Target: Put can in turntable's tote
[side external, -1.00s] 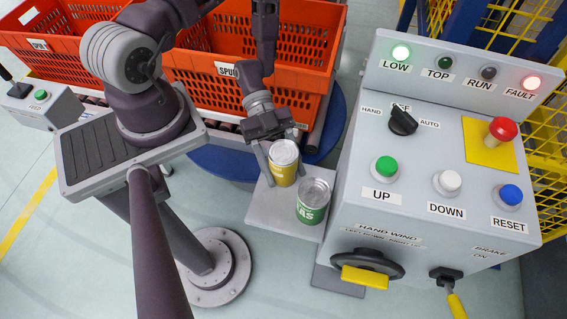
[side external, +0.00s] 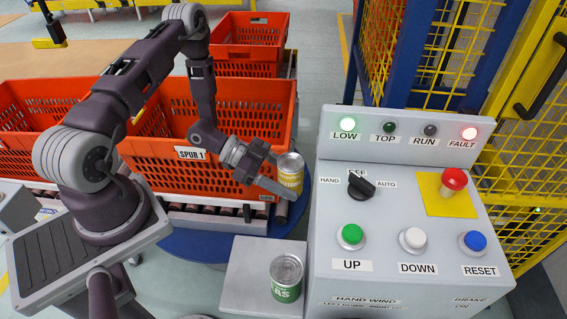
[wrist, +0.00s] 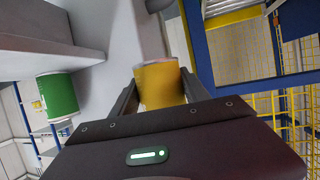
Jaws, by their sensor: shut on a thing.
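My gripper (side external: 276,178) is shut on a yellow can (side external: 290,177) with a silver lid. It holds the can in the air, at the right end of the orange tote labelled SPUR 1 (side external: 150,172). In the wrist view the yellow can (wrist: 160,84) sits between the fingers. The blue turntable disc (side external: 215,246) shows under this tote. A green can (side external: 286,281) stands on the grey shelf (side external: 250,270), apart from my gripper; it also shows in the wrist view (wrist: 58,94).
The grey control console (side external: 400,262) with buttons and a red knob (side external: 454,179) stands close on the right. Another orange tote (side external: 45,108) is at the left, and more orange totes (side external: 250,35) stand behind. Yellow mesh fencing (side external: 420,70) is at the back right.

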